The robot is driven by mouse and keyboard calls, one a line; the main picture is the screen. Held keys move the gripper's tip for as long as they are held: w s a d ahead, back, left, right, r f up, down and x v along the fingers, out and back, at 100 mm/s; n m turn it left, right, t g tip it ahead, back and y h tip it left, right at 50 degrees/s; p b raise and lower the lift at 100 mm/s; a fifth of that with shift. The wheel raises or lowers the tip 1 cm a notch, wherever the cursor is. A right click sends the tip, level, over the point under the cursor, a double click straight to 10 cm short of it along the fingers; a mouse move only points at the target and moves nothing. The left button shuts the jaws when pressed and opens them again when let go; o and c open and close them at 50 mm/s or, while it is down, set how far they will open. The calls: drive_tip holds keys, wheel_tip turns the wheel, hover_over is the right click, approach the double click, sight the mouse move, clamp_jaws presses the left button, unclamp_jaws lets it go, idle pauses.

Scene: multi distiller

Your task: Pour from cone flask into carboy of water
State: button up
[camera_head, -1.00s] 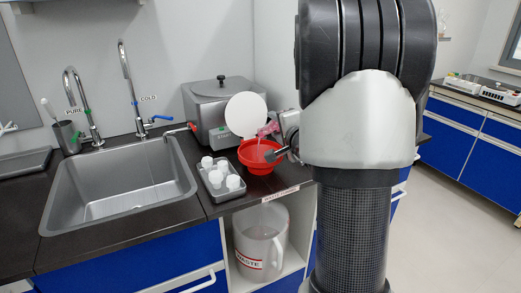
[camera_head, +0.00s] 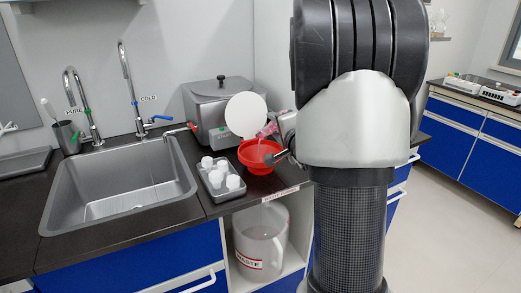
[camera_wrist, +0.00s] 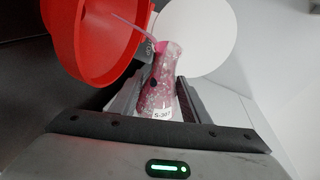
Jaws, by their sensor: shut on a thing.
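A thin pink stream runs from the mouth over the funnel. In the head view the flask (camera_head: 267,129) is a small pink shape above the red funnel (camera_head: 257,167), partly hidden by my arm. A translucent carboy marked "WASTE" (camera_head: 268,232) stands in the open cabinet below the counter. I cannot tell whether another carboy is present.
A white round disc (camera_head: 246,112) stands upright behind the funnel. A grey tray of white caps (camera_head: 218,193) is left of it. A grey water bath (camera_head: 205,97) is behind. A sink (camera_head: 120,190) with taps is further left.

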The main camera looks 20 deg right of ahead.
drive_tip(key=shift+a+r+n+t, duration=0.15)
drive_tip(key=shift+r+n+t, duration=0.15)
drive_tip(key=shift+n, duration=0.2)
idle(2.4)
drive_tip(key=shift+d+f+m+g, duration=0.1)
drive_tip(key=shift+d+m+g, duration=0.3)
drive_tip(key=shift+m, duration=0.7)
drive_tip(key=shift+a+y, duration=0.15)
drive_tip(key=shift+y, duration=0.15)
drive_tip(key=r+p, duration=0.1)
drive_tip(key=p, duration=0.2)
drive_tip(key=shift+m+g, duration=0.3)
drive_tip(key=shift+m, duration=0.1)
drive_tip(key=shift+r+y+p, duration=0.15)
drive_tip(key=shift+y+p, duration=0.15)
drive_tip(key=shift+p, duration=0.9)
drive_tip(key=shift+p, duration=0.55)
